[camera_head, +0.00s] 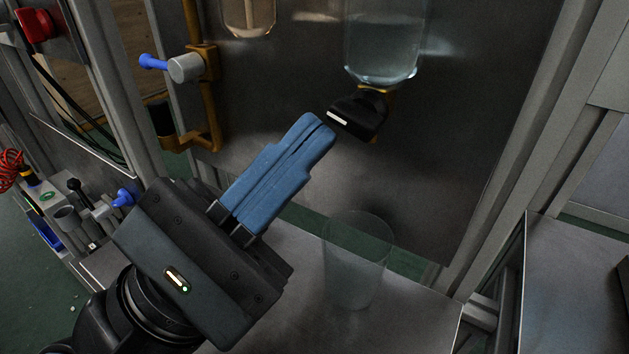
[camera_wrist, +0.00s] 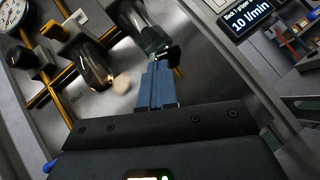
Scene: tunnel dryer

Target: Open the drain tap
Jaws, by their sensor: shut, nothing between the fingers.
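The drain tap (camera_head: 358,115) is a black knob with a white mark, under a clear bowl (camera_head: 385,45) that holds liquid, in the head view. It also shows, small and dark, just past my fingertips in the wrist view (camera_wrist: 172,56). My gripper (camera_head: 322,126) has blue fingers, shut together with nothing between them. Its tips are at the left side of the tap, very close; I cannot tell whether they touch. A clear, empty-looking cup (camera_head: 356,265) stands upright on the grey ledge (camera_head: 420,315) below the tap.
A second bowl (camera_head: 249,15) hangs to the left on the metal panel (camera_head: 455,150). A blue-handled valve (camera_head: 170,66) sits on yellow pipework at the left. A red knob (camera_head: 36,24) is farther left. A display (camera_wrist: 248,17) and a gauge (camera_wrist: 12,12) show in the wrist view.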

